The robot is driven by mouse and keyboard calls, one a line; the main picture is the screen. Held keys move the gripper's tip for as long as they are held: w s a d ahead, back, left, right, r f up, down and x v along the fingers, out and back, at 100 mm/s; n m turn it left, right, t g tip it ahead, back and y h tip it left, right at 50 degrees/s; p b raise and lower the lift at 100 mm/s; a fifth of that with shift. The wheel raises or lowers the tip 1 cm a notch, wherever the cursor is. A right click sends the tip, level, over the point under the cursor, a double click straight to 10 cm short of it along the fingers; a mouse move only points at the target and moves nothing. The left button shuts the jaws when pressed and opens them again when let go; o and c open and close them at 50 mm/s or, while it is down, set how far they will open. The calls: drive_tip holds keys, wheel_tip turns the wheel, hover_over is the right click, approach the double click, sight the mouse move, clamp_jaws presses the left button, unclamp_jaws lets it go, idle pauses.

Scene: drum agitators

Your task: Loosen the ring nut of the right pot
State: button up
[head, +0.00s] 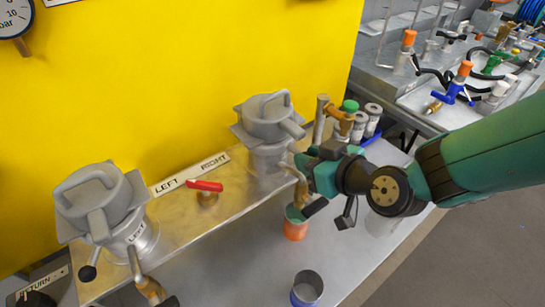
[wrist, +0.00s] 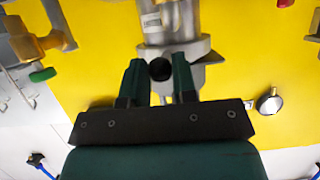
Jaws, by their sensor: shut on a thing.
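The right pot (head: 262,112), a grey lidded metal pot, stands at the far end of the metal bench behind the RIGHT label. Its lower part, with a label, shows at the top of the wrist view (wrist: 180,18). A grey collar (wrist: 190,50), which looks like the ring nut, runs round it there. My gripper (head: 298,160) is at the right side of the pot's lower part. In the wrist view its two green fingers (wrist: 160,78) are shut around a black round knob (wrist: 160,69) in front of the collar. In the head view the knob is hidden by the gripper.
The left pot (head: 100,205) stands nearer, with a black-knobbed lever (head: 87,272). A red-handled valve (head: 206,187) sits between the pots. A brass valve with a green cap (head: 348,107) stands close behind my gripper. An orange cup (head: 295,228) and a steel cup (head: 307,286) stand below.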

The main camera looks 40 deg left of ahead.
drive_tip(key=shift+w, duration=0.25)
drive_tip(key=shift+w+b, duration=0.4)
drive_tip(key=shift+w, duration=0.55)
drive_tip(key=shift+w+f+b, duration=0.1)
drive_tip(key=shift+w+b, duration=0.25)
drive_tip(key=shift+w, duration=0.6)
drive_tip(key=o, duration=1.5)
drive_tip(key=shift+a, duration=0.1)
